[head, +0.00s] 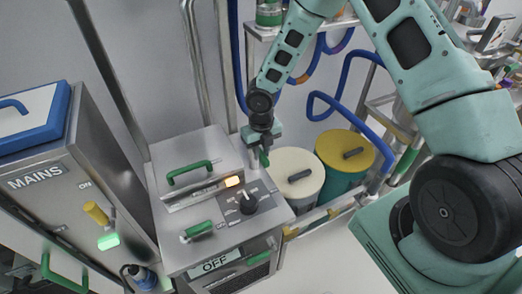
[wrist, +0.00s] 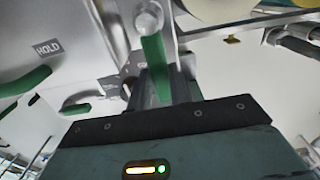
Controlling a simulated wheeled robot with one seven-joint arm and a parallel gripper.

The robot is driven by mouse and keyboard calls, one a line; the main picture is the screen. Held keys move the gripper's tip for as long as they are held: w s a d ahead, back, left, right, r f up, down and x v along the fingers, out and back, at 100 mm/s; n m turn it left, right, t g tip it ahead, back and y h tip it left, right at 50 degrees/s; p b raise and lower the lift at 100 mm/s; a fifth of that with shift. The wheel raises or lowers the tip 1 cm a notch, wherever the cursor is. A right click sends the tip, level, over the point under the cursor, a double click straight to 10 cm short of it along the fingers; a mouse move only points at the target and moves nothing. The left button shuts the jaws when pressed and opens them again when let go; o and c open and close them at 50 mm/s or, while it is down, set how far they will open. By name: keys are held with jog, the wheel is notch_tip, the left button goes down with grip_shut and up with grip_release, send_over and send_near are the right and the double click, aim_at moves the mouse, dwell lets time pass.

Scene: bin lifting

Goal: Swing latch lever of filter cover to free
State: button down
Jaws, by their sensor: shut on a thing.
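My gripper (head: 262,150) is at the right edge of the steel cabinet (head: 262,179), pointing down. Its jaws are shut on a green-gripped lever (head: 265,159), which I take to be the latch lever. In the wrist view the green lever (wrist: 153,62) runs down from a round metal pivot into the jaws (wrist: 165,88); its lower end is partly hidden by them. The cover (head: 190,140) on top of the cabinet looks closed and carries a green bar handle (head: 190,171).
The cabinet front has a lit orange lamp (head: 234,182), a black knob (head: 248,204), another green lever (head: 198,230) and an OFF plate (head: 214,263). A MAINS box (head: 60,170) stands left. Cream (head: 298,160) and yellow-lidded (head: 345,150) drums stand close on the right.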

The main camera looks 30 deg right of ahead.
jog(key=c, duration=1.3)
grip_release()
notch_tip(320, 180, up, 18)
jog(key=shift+f+b, duration=0.25)
jog(key=shift+b, duration=0.85)
jog(key=s+a+f+m+b, duration=0.1)
jog(key=s+a+m+b, duration=0.2)
jog(key=s+m, duration=0.6)
jog(key=s+a+f+m+b, duration=0.1)
jog(key=s+a+m+b, duration=0.2)
jog(key=s+m, duration=0.6)
jog(key=s+a+f+m+b, duration=0.1)
jog(key=s+a+m+b, duration=0.2)
jog(key=s+m, duration=0.7)
jog(key=shift+a+f+m+y+b, duration=0.15)
jog(key=shift+a+m+y+b, duration=0.15)
jog(key=shift+a, duration=1.1)
